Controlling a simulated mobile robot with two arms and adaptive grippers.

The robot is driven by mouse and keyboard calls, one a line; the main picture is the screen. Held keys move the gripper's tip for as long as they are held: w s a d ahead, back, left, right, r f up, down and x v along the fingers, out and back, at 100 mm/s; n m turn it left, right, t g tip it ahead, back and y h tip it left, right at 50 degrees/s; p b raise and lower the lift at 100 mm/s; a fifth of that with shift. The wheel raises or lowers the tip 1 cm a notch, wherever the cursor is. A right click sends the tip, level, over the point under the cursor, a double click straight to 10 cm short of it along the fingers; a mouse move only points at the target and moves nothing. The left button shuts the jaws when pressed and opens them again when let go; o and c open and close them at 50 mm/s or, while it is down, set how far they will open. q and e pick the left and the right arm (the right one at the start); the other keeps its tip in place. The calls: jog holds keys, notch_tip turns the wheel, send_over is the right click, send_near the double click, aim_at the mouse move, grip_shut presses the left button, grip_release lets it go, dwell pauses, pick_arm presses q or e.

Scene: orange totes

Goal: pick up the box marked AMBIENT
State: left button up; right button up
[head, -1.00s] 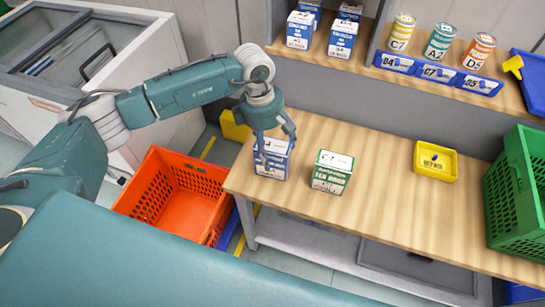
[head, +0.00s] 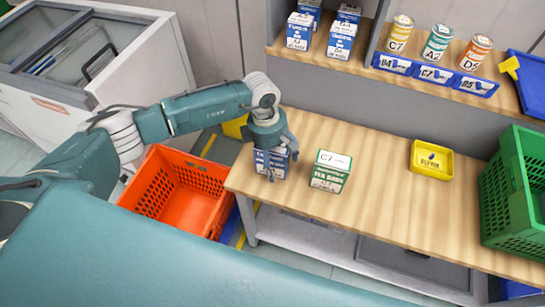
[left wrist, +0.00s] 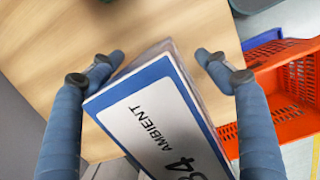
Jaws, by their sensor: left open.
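The box marked AMBIENT is blue and white and stands on the wooden table near its left end. In the left wrist view the box (left wrist: 160,118) shows its white top with "B4 AMBIENT", turned at a slant between the fingers. In the head view the box (head: 264,166) is partly hidden by my left gripper (head: 270,160), which is over it from above. The left gripper (left wrist: 160,65) is open, with one finger on each side of the box; whether they touch it cannot be told. My right gripper is not in view.
A green and white C7 box (head: 330,172) stands just right on the table (head: 400,210). A yellow tray (head: 431,160) and green crate (head: 515,190) are farther right. An orange tote (head: 180,195) is on the floor left of the table. A shelf (head: 355,65) with boxes and cans runs behind.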

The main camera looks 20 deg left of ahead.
pick_arm(q)
jog(key=shift+f+b, duration=0.25)
jog(key=shift+b, duration=0.15)
dwell(0.3)
jog(key=c, duration=1.5)
